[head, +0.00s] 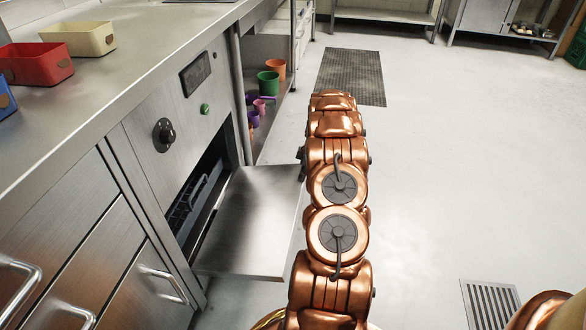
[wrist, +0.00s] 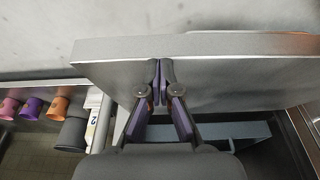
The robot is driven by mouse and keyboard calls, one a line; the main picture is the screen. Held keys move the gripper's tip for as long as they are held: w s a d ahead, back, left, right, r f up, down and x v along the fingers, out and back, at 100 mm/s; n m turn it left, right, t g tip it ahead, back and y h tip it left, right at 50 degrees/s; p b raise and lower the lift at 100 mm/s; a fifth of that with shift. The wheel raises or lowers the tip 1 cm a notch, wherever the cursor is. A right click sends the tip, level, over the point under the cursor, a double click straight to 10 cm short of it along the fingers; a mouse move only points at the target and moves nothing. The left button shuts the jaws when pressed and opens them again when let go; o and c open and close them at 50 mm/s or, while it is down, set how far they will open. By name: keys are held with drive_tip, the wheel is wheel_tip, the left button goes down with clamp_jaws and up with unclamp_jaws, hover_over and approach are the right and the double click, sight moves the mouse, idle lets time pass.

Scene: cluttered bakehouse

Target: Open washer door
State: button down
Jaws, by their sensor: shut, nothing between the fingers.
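The washer door (head: 250,222) is a flat steel panel hinged at its low edge. In the head view it is folded down and sticks out from the washer front (head: 165,125), with the dark opening showing behind it. In the wrist view my gripper (wrist: 160,68) is shut and empty, its fingertips at the face of the door (wrist: 230,85); I cannot tell if they touch. A rack (head: 190,200) shows inside the washer.
A steel counter (head: 150,40) above holds a cream bin (head: 80,38) and a red bin (head: 38,64). A shelf beyond the washer holds a green cup (head: 268,83) and other coloured cups. A dark floor mat (head: 350,75) lies ahead. The floor to the right is mostly clear.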

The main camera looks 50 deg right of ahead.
drive_tip(key=f, duration=0.1)
drive_tip(key=s+f, duration=0.1)
drive_tip(key=f, duration=0.1)
drive_tip(key=d+f, duration=0.1)
drive_tip(key=f, duration=0.1)
drive_tip(key=shift+s+f, duration=0.1)
drive_tip(key=shift+s, duration=0.25)
drive_tip(key=p+v, duration=0.2)
drive_tip(key=v, duration=1.1)
drive_tip(key=shift+s+d+p, duration=0.2)
drive_tip(key=shift+s+p, duration=0.1)
drive_tip(key=shift+s, duration=0.1)
drive_tip(key=shift+r, duration=0.25)
